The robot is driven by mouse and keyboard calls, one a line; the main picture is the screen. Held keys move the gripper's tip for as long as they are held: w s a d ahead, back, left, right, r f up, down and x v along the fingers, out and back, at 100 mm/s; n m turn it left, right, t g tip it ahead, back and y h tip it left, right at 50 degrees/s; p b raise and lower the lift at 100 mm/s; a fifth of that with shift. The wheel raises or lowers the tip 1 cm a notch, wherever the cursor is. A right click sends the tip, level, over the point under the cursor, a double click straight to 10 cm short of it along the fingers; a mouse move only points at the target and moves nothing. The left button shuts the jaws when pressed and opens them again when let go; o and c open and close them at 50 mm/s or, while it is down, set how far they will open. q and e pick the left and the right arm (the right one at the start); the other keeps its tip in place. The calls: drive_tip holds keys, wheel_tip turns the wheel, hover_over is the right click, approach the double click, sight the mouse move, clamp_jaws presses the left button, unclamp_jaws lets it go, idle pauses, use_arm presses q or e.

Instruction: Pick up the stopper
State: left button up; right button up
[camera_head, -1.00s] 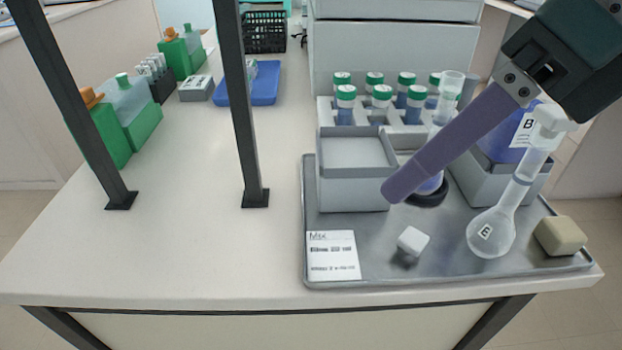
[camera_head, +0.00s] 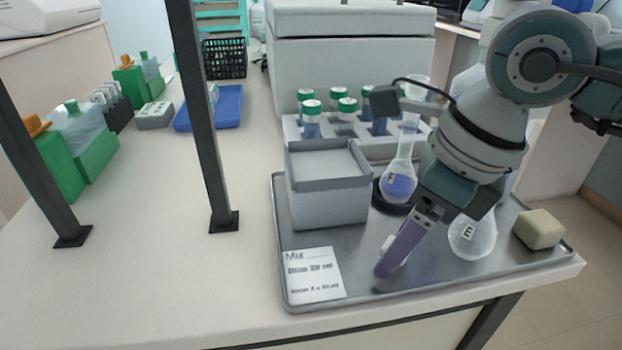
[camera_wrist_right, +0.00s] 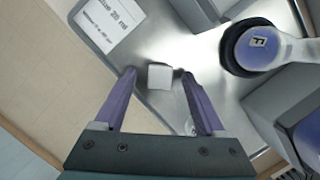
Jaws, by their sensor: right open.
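The stopper is a small white block on the metal tray (camera_head: 350,278). In the head view the stopper (camera_head: 388,243) is mostly hidden behind the purple fingers of my right gripper (camera_head: 387,268). In the right wrist view the stopper (camera_wrist_right: 160,77) shows between the two fingertips, with a gap on each side. My right gripper is open, pointing down at the tray's front part. How far its tips are above the tray is hard to tell. My left gripper is not in view.
A flask with blue liquid (camera_head: 398,186) stands behind. A grey box (camera_head: 325,195), a label card (camera_head: 313,275) and a beige block (camera_head: 538,229) are also on the tray.

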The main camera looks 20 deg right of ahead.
drive_tip(key=shift+c, duration=0.4)
clamp_jaws()
